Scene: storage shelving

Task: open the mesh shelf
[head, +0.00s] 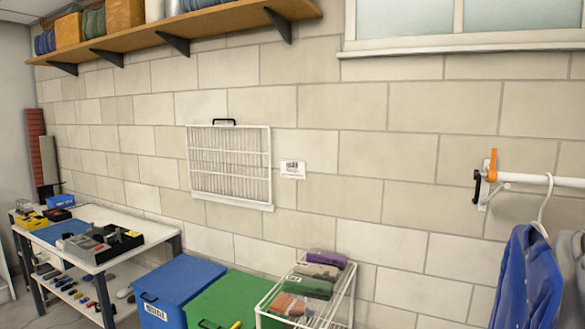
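The mesh shelf (230,166) is a white wire panel in a white frame. It is upright and lies flat against the block wall near the middle of the head view. A black handle or latch (224,122) sits at its top edge. A pale ledge (232,203) runs along its bottom edge. Nothing is seen resting on the panel. My gripper is not in the head view, so its place relative to the shelf cannot be told.
A white label (292,169) is right of the panel. A wooden shelf (200,20) hangs above. Below stand a blue bin (180,285), a green bin (235,297) and a white wire rack (340,295). A workbench (130,250) is left; a clothes rail (530,179) is right.

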